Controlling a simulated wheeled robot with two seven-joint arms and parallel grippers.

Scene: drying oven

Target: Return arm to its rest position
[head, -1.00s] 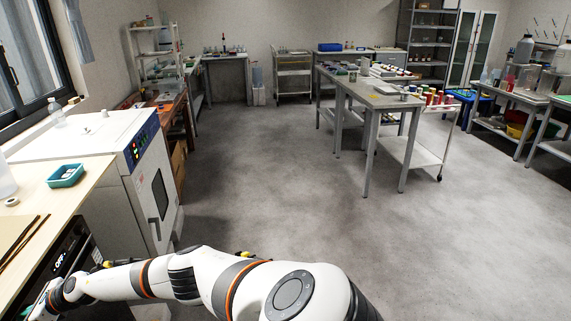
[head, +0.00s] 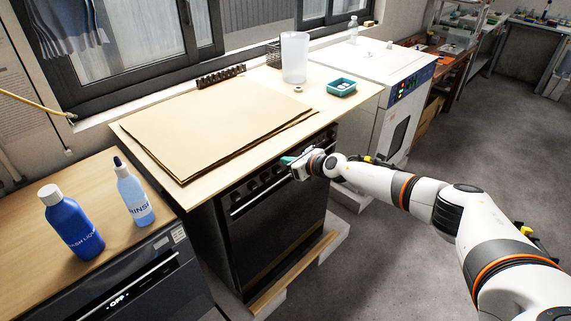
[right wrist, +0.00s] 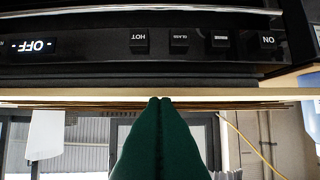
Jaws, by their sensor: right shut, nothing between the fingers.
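My right arm (head: 440,200) reaches in from the right in the head view. Its gripper (head: 288,160) is at the upper front of a black built-in appliance (head: 275,215), near the edge of the wooden worktop. In the right wrist view its green fingertips (right wrist: 160,99) meet, with nothing between them. That view is upside down and shows the appliance's panel (right wrist: 200,42) with labelled buttons and an OFF display (right wrist: 30,46). The head view does not show clearly whether the fingers touch the panel. My left gripper is not in view.
The worktop (head: 345,107) holds brown sheets (head: 215,120), a clear cylinder (head: 295,58) and a teal tray (head: 341,87). A white oven (head: 365,75) stands beyond. Two blue bottles (head: 72,225) stand on the left counter. Open floor (head: 480,130) lies at right.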

